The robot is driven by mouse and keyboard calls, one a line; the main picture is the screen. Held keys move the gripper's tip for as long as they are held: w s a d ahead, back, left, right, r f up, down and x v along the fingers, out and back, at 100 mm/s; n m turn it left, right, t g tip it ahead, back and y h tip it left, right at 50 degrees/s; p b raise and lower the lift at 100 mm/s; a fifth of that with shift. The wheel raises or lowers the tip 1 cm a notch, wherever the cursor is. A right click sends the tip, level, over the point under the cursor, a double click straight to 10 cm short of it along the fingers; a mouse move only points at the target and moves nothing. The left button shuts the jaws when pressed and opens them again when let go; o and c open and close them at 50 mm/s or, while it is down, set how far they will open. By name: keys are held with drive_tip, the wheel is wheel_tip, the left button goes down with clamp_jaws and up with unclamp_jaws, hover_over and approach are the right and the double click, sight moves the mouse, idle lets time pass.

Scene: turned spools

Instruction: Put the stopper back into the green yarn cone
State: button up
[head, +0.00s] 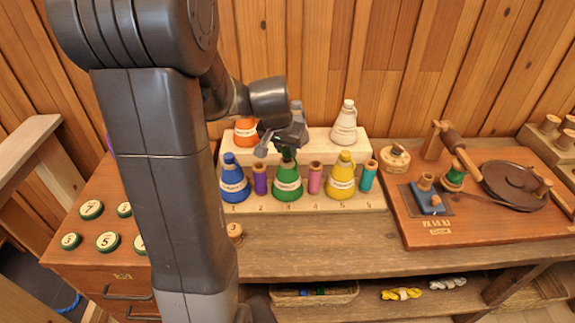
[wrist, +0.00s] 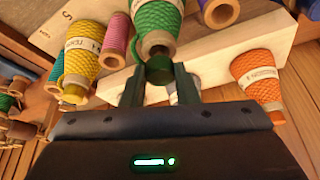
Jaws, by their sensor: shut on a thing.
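The green yarn cone (head: 288,183) stands upright on the front step of the pale wooden rack, above number 3. In the wrist view the cone (wrist: 157,20) shows its narrow top pointing toward my gripper. My gripper (wrist: 159,80) is shut on the dark green stopper (wrist: 158,69), its two fingers on either side of it. In the head view my gripper (head: 285,150) is right over the cone's top. The stopper is at the cone's mouth; I cannot tell whether it touches or enters it.
A blue cone (head: 233,184), purple spool (head: 260,180), pink spool (head: 315,178), yellow cone (head: 342,178) and teal spool (head: 369,176) stand close beside it. Orange (head: 245,131) and white (head: 345,125) cones are on the back step. A tool board (head: 420,225) lies right.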

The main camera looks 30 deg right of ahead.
drive_tip(key=shift+f+b, duration=0.7)
drive_tip(key=shift+f, duration=0.3)
drive_tip(key=o, duration=1.4)
drive_tip(key=shift+r, duration=0.15)
drive_tip(key=shift+r, duration=0.1)
wheel_tip(320, 180, up, 9)
drive_tip(key=p, duration=0.6)
drive_tip(key=shift+p, duration=0.3)
drive_tip(key=shift+f, duration=0.25)
drive_tip(key=shift+f+b, duration=2.75)
drive_tip(key=shift+f, duration=1.1)
drive_tip(key=shift+f, duration=0.15)
